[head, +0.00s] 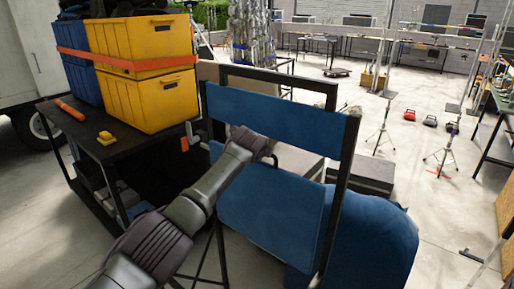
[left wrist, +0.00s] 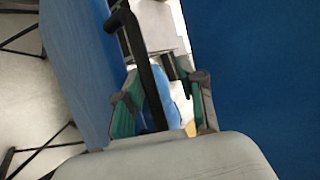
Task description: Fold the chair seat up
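The tall folding chair has a black frame, a blue backrest (head: 285,118) and a blue seat (head: 270,208) that slopes below it. My left gripper (head: 268,157) reaches in from the left, between the backrest and the seat; its fingers are small and partly hidden there. In the left wrist view my left gripper (left wrist: 163,98) has its green-padded fingers apart. A bent black bar (left wrist: 150,70) of the chair runs between them, with gaps visible beside it. Blue panels of the chair stand on both sides of the fingers. My right gripper is not in view.
A black cart (head: 95,140) stands left of the chair, carrying yellow crates (head: 150,100) and blue crates (head: 80,80) strapped in orange. A blue-covered object (head: 375,240) is close behind the chair on the right.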

